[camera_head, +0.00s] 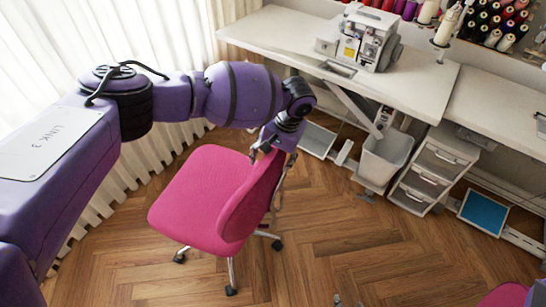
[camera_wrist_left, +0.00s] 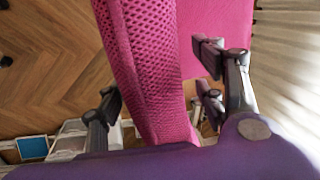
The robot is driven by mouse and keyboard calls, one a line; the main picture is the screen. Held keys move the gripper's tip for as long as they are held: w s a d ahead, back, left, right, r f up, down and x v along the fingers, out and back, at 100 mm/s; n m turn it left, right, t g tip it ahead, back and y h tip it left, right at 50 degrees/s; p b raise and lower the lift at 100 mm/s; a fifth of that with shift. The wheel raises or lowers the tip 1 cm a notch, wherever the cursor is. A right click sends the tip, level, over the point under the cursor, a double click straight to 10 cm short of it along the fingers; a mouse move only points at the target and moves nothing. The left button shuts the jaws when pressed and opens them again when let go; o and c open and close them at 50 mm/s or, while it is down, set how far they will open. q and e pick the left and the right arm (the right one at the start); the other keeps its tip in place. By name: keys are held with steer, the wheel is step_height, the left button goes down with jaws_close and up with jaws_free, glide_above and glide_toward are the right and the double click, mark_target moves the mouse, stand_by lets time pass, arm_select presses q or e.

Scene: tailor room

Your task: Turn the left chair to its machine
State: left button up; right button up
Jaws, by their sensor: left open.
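The left chair (camera_head: 200,197) is pink with a light metal base and dark casters. Its backrest (camera_head: 248,198) is on the right, and its seat extends left toward the curtain, not toward the machine. The white sewing machine (camera_head: 362,38) stands on the table beyond it, up and to the right. My left gripper (camera_head: 270,150) is at the backrest's upper end. In the left wrist view its fingers are apart, on either side of the pink mesh backrest (camera_wrist_left: 155,65); I cannot tell whether either touches it. Small grey parts at the head view's bottom edge may be my right gripper.
The white table (camera_head: 285,38) runs along the back. A grey bin (camera_head: 385,158) and a drawer unit (camera_head: 433,170) stand under it. The curtain (camera_head: 120,30) borders the left. Another pink chair (camera_head: 507,296) shows at bottom right. Wooden floor (camera_head: 350,235) lies free between the chairs.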

arm_select(q)
jaws_close()
stand_by(0.5)
